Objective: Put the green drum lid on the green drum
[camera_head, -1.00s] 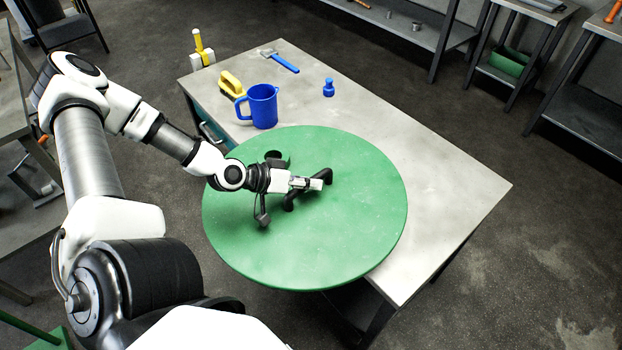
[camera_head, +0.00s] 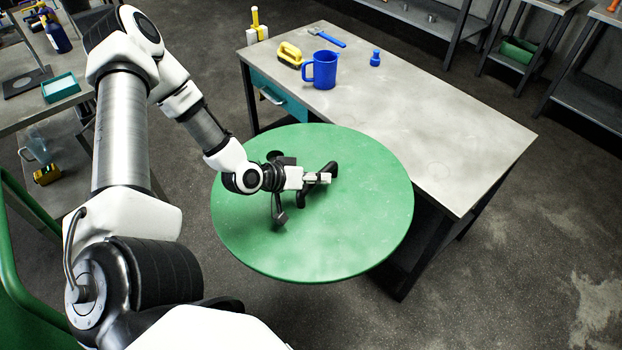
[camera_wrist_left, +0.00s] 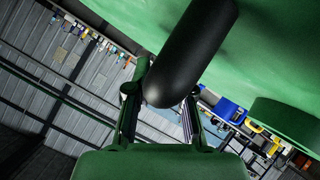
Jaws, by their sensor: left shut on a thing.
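The green drum lid (camera_head: 370,225) is a large round disc with a black bar handle (camera_head: 332,167) on top. My left gripper (camera_head: 318,178) is shut on that handle. In the left wrist view the black handle (camera_wrist_left: 195,45) lies between the two fingers, and the lid's green surface (camera_wrist_left: 275,55) fills the top right. The lid is held in the air in front of the workbench, overlapping its near edge in the picture. A green curved rim (camera_head: 12,280), probably the green drum, shows only in part at the lower left edge. My right gripper is out of view.
The grey workbench (camera_head: 450,150) carries a blue jug (camera_head: 321,70), a yellow brush (camera_head: 291,54), a blue hammer (camera_head: 327,37) and a blue bottle (camera_head: 375,58). Another table (camera_head: 22,105) stands at the left. Open floor (camera_head: 510,290) lies at the lower right.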

